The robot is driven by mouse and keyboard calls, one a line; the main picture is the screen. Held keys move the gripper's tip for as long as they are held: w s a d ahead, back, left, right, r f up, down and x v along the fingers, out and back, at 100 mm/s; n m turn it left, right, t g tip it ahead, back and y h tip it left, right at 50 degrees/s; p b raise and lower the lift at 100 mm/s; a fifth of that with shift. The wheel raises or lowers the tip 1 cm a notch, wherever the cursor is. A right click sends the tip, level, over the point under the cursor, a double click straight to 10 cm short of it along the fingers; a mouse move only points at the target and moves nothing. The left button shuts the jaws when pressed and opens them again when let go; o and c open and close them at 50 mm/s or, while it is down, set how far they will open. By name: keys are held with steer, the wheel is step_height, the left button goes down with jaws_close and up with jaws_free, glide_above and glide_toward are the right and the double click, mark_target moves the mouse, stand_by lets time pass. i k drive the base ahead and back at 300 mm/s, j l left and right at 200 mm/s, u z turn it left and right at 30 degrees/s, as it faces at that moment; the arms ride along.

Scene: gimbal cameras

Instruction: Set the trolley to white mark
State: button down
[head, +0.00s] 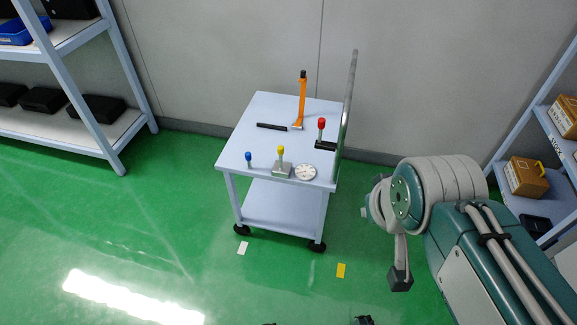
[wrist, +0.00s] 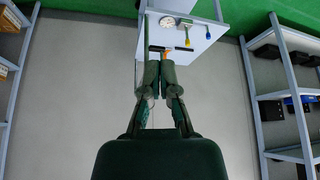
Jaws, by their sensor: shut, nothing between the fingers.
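The pale blue-grey trolley (head: 262,120) stands on the green floor near the wall, with black casters and an upright metal handle (head: 348,105) at its right side. The white mark (head: 242,248) lies on the floor just in front of its front-left caster. A yellow mark (head: 341,270) lies in front and right of the front-right caster. In the wrist view the trolley top (wrist: 207,42) shows at the top. Contact cannot be told. In the head view my arm is right of the trolley.
Shelving (head: 85,125) stands at the left and a rack with boxes (head: 525,178) at the right. The floor left and front is clear.

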mark_target(293, 200)
steer(key=i+j, duration=0.15)
steer(key=i, duration=0.35)
steer(key=i+j, duration=0.15)
steer(key=i, duration=0.4)
steer(key=l+z, duration=0.05)
